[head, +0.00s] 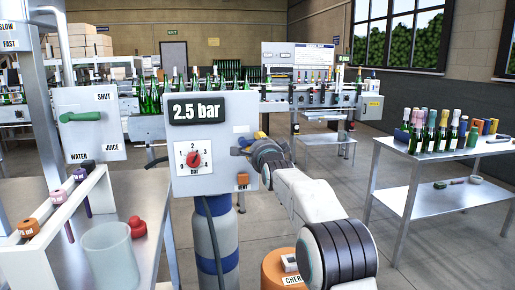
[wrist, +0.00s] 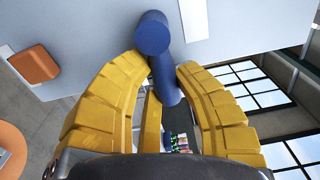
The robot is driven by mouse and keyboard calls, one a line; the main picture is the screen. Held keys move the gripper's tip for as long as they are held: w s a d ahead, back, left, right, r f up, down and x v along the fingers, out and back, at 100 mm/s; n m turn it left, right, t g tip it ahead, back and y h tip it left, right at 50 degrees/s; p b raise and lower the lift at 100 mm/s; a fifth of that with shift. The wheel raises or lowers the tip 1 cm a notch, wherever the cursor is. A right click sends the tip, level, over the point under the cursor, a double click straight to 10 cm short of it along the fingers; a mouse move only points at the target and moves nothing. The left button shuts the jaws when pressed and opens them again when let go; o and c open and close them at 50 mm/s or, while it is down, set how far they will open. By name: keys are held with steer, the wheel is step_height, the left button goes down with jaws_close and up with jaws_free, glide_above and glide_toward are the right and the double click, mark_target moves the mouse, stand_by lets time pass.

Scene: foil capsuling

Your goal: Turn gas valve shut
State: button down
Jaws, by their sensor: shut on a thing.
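In the wrist view a blue valve handle (wrist: 151,36) projects from the panel face, with a round end and a bar running between my fingers. My gripper (wrist: 163,75) has its yellow fingers shut on this blue handle. In the head view my gripper (head: 246,146) is at the panel's right side and largely hides the handle there. An orange button (head: 242,181) is below it.
At left, another panel has a green lever (head: 82,117) and SHUT, WATER and JUICE labels. A bench there holds a clear beaker (head: 110,252) and a red knob (head: 137,227). A blue-grey cylinder (head: 216,248) stands below the panel. At right, a table (head: 402,150) holds several bottles.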

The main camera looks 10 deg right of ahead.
steer(key=shift+r, duration=0.25)
steer(key=c, duration=1.1)
jaws_free()
steer(key=shift+a, duration=0.1)
steer(key=shift+c, duration=0.2)
steer(key=shift+o, duration=1.3)
steer(key=shift+f, duration=0.15)
steer(key=shift+s, duration=0.15)
steer(key=s, duration=1.1)
steer(key=shift+s, duration=0.35)
